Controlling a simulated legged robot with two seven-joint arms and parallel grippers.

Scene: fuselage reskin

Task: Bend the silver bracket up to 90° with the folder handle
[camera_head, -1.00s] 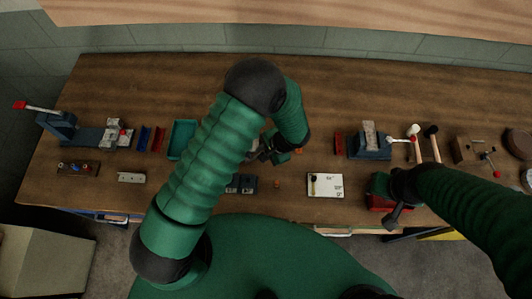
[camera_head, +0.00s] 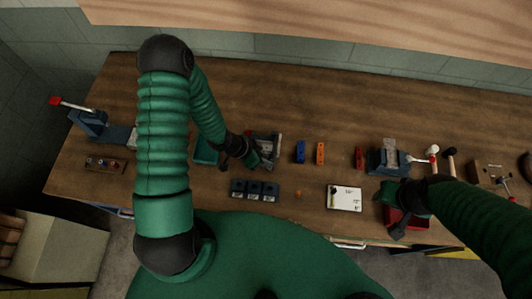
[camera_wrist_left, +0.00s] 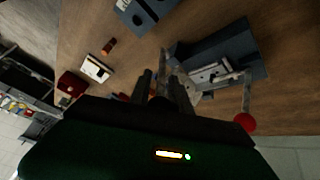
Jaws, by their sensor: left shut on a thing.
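In the left wrist view the folder (camera_wrist_left: 240,50) holds silver parts and has a handle with a red ball (camera_wrist_left: 245,122). My left gripper (camera_head: 252,160) is at the folder's near left side. In the left wrist view its fingers (camera_wrist_left: 162,80) are shut on a thin silver-grey piece (camera_wrist_left: 163,60), which looks like the silver bracket. Its far end lies close to the folder; contact cannot be told. My right gripper (camera_head: 398,228) hangs over a red box, its jaws unclear.
Blue (camera_head: 300,151) and orange (camera_head: 320,153) blocks stand right of the folder. A second blue-grey tool (camera_head: 388,160) with a red-tipped handle is farther right. A teal tray (camera_head: 205,150) is partly behind my left arm.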

